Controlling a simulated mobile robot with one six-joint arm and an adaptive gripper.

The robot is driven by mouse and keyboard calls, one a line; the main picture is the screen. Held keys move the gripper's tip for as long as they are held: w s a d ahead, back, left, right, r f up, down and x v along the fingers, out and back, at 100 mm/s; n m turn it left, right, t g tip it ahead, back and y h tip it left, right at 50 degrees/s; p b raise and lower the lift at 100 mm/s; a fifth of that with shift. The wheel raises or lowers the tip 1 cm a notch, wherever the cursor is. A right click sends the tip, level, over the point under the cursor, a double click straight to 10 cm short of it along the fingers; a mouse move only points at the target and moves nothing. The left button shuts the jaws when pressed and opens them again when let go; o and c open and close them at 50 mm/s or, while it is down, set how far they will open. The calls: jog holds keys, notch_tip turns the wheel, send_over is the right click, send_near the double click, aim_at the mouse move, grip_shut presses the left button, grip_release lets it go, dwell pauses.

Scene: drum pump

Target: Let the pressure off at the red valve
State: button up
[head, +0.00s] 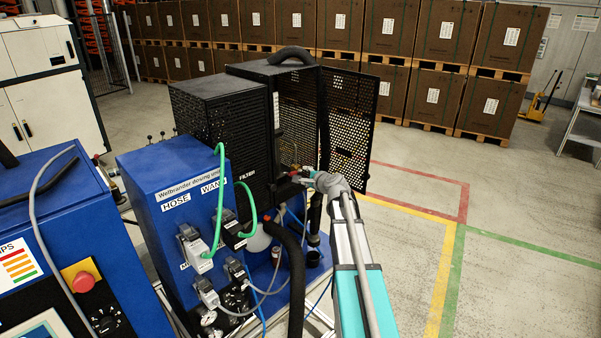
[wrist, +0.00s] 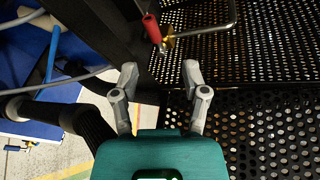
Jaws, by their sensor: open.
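The red valve handle (wrist: 152,28) shows near the top middle of the wrist view, beside a small brass fitting (wrist: 168,41) on a bent metal pipe (wrist: 215,30). My gripper (wrist: 160,76) is open, with its two grey fingers apart and nothing between them. The handle lies beyond the fingertips in the picture, apart from them. In the head view my gripper (head: 303,174) is at the open side of the black perforated cabinet (head: 222,120). A small red spot shows close to it there, but the valve is too small and partly hidden to make out.
The perforated door (head: 345,125) stands open behind and right of my gripper. A thick black hose (wrist: 95,128) runs at the left of the wrist view. The blue pump unit (head: 150,200) with green hoses stands left. Floor to the right is clear.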

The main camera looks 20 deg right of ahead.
jog(key=shift+p+v, duration=0.5)
jog(key=shift+v, duration=1.75)
